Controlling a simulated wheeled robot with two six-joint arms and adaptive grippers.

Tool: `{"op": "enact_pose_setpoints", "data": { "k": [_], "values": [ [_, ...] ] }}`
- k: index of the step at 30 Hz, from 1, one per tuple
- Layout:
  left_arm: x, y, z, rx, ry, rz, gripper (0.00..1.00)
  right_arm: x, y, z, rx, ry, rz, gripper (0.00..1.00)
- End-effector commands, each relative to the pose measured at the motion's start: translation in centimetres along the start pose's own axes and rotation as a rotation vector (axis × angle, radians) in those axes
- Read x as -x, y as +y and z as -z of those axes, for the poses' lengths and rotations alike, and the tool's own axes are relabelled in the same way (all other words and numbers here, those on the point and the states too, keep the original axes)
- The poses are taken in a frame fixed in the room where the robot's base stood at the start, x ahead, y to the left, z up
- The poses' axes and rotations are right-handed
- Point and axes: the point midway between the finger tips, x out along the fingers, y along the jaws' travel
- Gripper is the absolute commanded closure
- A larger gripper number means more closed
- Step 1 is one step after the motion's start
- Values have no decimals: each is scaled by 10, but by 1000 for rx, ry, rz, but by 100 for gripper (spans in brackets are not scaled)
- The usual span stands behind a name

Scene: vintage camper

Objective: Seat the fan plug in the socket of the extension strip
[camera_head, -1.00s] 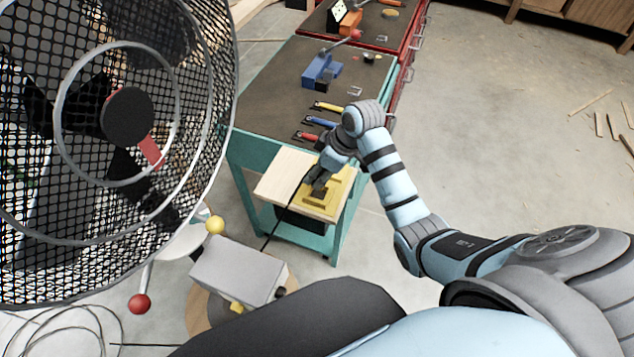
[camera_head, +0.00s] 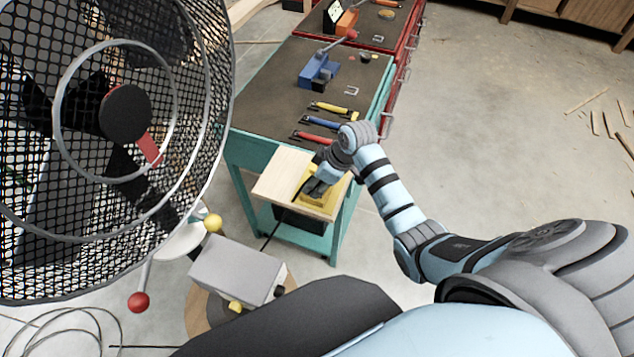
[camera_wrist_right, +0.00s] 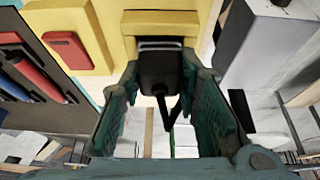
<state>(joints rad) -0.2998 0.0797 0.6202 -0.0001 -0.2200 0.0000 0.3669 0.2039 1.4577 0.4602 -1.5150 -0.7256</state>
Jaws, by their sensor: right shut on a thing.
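The yellow extension strip (camera_head: 330,204) lies on a pale wooden board at the near end of the bench. In the right wrist view its yellow body (camera_wrist_right: 110,60) fills the top, with a red patch on it and a socket opening (camera_wrist_right: 160,43) at the middle. My right gripper (camera_head: 312,187) is over the strip, and its fingers (camera_wrist_right: 160,95) are shut on the black fan plug (camera_wrist_right: 160,72). The plug is lined up with the opening, close in front of it; I cannot tell whether its prongs are inside. My left gripper is not in view.
The large fan (camera_head: 125,110) stands at the left, above a grey box (camera_head: 238,270). Tools with yellow, blue and red handles (camera_head: 320,122) lie on the bench beyond the board. A blue vise (camera_head: 318,72) stands farther back. The floor at the right is open.

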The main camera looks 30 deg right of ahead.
Motion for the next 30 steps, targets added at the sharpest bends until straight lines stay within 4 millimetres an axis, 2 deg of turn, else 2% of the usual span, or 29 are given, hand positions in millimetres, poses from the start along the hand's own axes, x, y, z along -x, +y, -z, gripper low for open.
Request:
{"op": "enact_pose_setpoints", "data": {
  "k": [1, 4, 5, 25, 30],
  "values": [
    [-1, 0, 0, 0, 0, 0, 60, -7, -7, -10, -8, -24, 22, 67],
    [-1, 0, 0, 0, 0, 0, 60, -8, -7, -11, -8, -26, 22, 51],
    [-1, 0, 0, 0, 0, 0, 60, -8, -7, -11, -8, -27, 22, 50],
    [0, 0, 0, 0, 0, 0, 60, -5, -5, -8, -6, -21, 15, 50],
    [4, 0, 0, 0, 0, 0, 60, 9, -4, -1, -5, -17, 12, 50]
  ]
}}
